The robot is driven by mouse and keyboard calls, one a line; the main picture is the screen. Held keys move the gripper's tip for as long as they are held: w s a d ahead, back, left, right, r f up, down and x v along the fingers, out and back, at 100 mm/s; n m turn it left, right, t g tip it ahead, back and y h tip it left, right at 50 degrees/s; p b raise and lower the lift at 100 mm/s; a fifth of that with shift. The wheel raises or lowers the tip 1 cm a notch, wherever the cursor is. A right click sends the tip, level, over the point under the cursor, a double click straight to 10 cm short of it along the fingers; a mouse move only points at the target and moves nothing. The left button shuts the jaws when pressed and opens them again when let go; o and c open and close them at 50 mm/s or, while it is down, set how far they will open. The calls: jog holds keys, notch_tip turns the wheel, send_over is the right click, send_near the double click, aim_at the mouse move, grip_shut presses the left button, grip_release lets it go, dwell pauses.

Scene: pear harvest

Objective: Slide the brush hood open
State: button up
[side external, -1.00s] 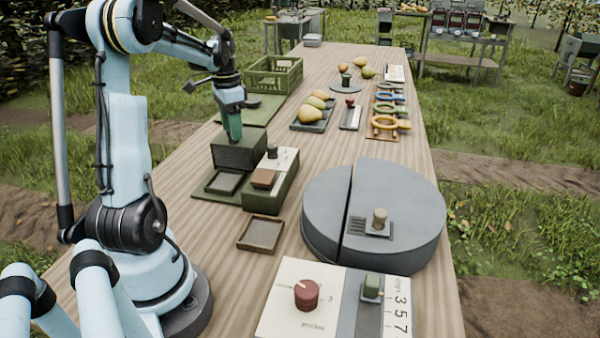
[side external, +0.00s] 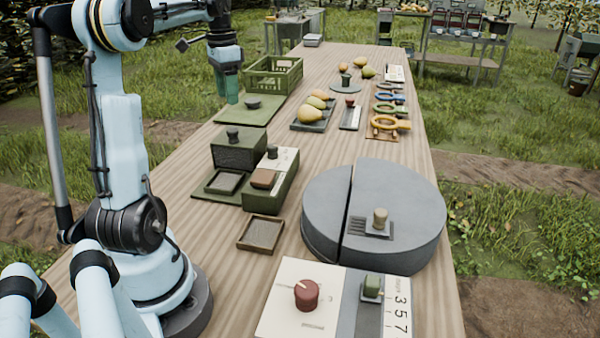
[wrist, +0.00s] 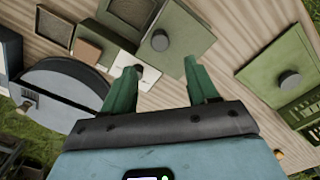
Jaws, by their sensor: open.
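A green box with a dark knob on top, which looks like the brush hood (side external: 238,155), sits on a green base at mid-table. A dark shallow recess (side external: 224,182) is beside it on the near side. The hood (wrist: 185,42) also shows in the wrist view, ahead of the fingertips. My gripper (side external: 231,97) is open and empty, above and behind the hood, near the left edge of a green board. Both green fingers (wrist: 160,66) show apart in the wrist view with nothing between them. The inside of the hood is hidden.
A green block with a pale top (side external: 283,157) and knob stands right of the hood. The green board (side external: 233,115) with a dark knob and a green crate (side external: 258,80) are behind. A grey drum (side external: 320,230), a wooden tray (side external: 250,245) and a pear tray (side external: 297,125) are nearby.

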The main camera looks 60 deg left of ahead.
jog(key=shift+r, duration=1.25)
jog(key=w+d+t+y, duration=0.1)
jog(key=w+d, duration=0.3)
jog(key=d, duration=0.6)
jog(key=s+d+f+t, duration=0.1)
jog(key=d+f+t, duration=0.2)
jog(key=d, duration=0.9)
jog(key=s+d+f+t+h, duration=0.1)
jog(key=d+f+t, duration=0.2)
jog(key=d, duration=0.9)
notch_tip(320, 180, down, 4)
jog(key=shift+r, duration=0.1)
